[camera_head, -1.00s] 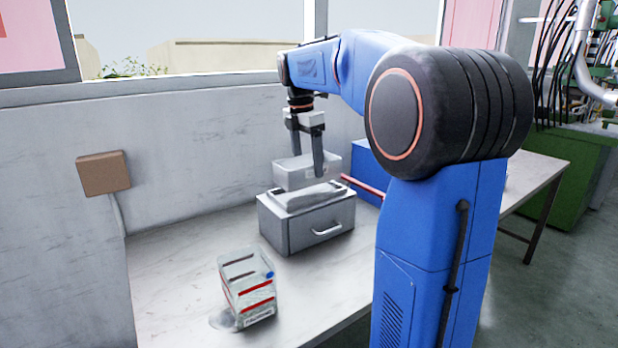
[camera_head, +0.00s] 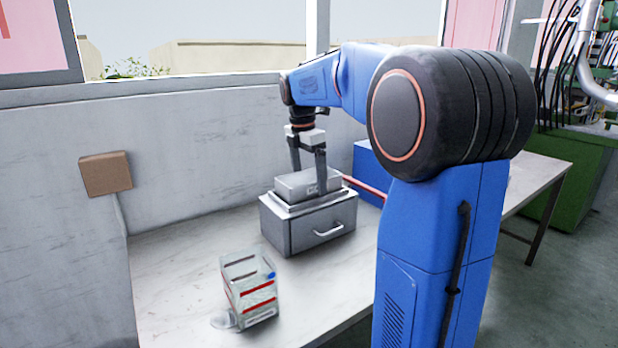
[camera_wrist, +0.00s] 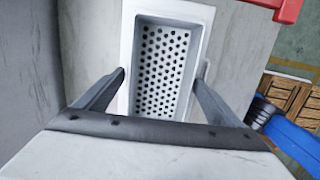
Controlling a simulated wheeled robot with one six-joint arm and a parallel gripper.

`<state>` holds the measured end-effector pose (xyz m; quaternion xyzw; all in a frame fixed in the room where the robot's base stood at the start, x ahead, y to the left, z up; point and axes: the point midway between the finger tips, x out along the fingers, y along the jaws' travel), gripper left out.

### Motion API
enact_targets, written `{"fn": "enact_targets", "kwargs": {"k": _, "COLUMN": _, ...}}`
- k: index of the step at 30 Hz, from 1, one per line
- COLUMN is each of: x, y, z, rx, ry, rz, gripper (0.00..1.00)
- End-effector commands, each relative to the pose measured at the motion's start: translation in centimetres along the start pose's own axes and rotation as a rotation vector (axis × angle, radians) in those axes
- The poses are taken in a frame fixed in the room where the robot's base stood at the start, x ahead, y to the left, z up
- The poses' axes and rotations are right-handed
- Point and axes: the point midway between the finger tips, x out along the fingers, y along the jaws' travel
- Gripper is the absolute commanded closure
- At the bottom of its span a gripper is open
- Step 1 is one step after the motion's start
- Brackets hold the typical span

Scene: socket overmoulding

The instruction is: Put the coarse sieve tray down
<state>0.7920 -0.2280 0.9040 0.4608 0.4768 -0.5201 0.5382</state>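The coarse sieve tray (camera_head: 306,185) is a pale grey rectangular tray. It sits level on, or just at, the top of the grey box with a drawer handle (camera_head: 291,230); any small gap beneath it cannot be told. In the wrist view, the tray (camera_wrist: 168,15) shows a floor full of round dark holes and nothing lying in it. My gripper (camera_head: 308,172) points down with one finger at each long side of the tray. In the wrist view, my gripper (camera_wrist: 162,70) has both fingertips against the tray's sides, shut on it.
A clear container with red bands (camera_head: 250,300) stands on the table (camera_head: 175,270) at the front, beside a small clear round thing (camera_head: 222,320). A blue box (camera_head: 368,170) and a red bar (camera_head: 363,189) lie right of the grey box. The wall is close behind.

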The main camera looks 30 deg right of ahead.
Motion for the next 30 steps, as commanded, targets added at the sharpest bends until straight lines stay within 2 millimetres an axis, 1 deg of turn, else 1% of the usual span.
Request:
{"fn": "enact_targets", "kwargs": {"k": 7, "x": -0.2, "y": 0.0, "z": 0.0, "rx": 0.0, "ry": 0.0, "rz": 0.0, "gripper": 0.11}}
{"fn": "enact_targets", "kwargs": {"k": 11, "x": -1.3, "y": 0.0, "z": 0.0, "rx": 0.0, "ry": 0.0, "rz": 0.001, "gripper": 0.11}}
{"fn": "enact_targets", "kwargs": {"k": 14, "x": -2.9, "y": 0.0, "z": 0.0, "rx": 0.0, "ry": 0.0, "rz": 0.002, "gripper": 0.11}}
{"fn": "enact_targets", "kwargs": {"k": 21, "x": -7.7, "y": 0.1, "z": 0.1, "rx": 0.0, "ry": -0.001, "rz": 0.002, "gripper": 0.11}}
{"fn": "enact_targets", "kwargs": {"k": 24, "x": -9.4, "y": 0.1, "z": 0.1, "rx": 0.0, "ry": -0.001, "rz": 0.003, "gripper": 0.11}}
{"fn": "enact_targets", "kwargs": {"k": 27, "x": -10.7, "y": 0.1, "z": 0.0, "rx": 0.0, "ry": 0.0, "rz": 0.002, "gripper": 0.11}}
{"fn": "enact_targets", "kwargs": {"k": 30, "x": -11.6, "y": 0.0, "z": 0.0, "rx": 0.0, "ry": 0.0, "rz": 0.001, "gripper": 0.11}}
